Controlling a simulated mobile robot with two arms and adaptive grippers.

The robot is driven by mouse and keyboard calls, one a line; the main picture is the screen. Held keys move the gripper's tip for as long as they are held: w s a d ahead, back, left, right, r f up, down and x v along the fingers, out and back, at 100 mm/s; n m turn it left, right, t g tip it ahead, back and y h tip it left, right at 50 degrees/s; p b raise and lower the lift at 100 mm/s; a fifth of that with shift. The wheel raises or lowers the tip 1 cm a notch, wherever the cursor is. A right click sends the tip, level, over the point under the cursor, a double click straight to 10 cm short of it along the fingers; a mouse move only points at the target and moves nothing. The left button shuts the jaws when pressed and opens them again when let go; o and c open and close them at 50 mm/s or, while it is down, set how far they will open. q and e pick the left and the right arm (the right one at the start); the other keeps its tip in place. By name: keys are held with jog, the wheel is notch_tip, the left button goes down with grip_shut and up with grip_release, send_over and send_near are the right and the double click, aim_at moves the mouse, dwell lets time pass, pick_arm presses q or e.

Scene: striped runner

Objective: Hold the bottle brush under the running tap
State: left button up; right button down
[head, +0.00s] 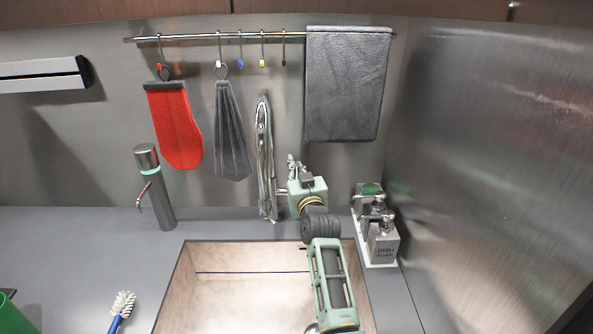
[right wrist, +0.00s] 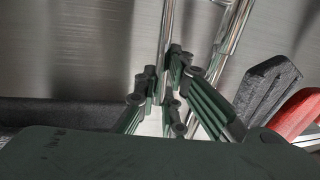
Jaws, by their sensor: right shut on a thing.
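The bottle brush (head: 122,305), with white bristles and a blue handle, is at the bottom left of the head view. Its lower handle is cut off by the frame. The chrome tap (head: 264,150) stands upright at the back of the sink (head: 235,262). No running water shows. My right gripper (head: 292,162) is at the tap's right side. In the right wrist view its fingers (right wrist: 168,100) are shut on a thin chrome rod (right wrist: 166,40), seemingly the tap's lever. A thicker chrome pipe (right wrist: 232,30) stands beside it. My left gripper is out of view.
A steel cylinder with a spout (head: 155,190) stands left of the sink. A soap caddy (head: 380,240) stands to its right. A red mitt (head: 175,125), a grey cloth (head: 231,135) and a dark towel (head: 346,85) hang from the rail. A green object (head: 12,318) is bottom left.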

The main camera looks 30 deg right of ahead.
jog(key=shift+s+a+f+n+t+h+b, duration=0.15)
jog(key=shift+s+f+t+b, duration=0.25)
jog(key=shift+b, duration=0.75)
jog(key=shift+s+a+f+n+t+h+b, duration=0.15)
jog(key=shift+s+t+b, duration=0.35)
jog(key=shift+b, duration=0.65)
jog(key=shift+r+t, duration=0.2)
jog(key=shift+t, duration=0.1)
jog(key=c, duration=1.9)
grip_release()
jog(key=shift+o, duration=0.2)
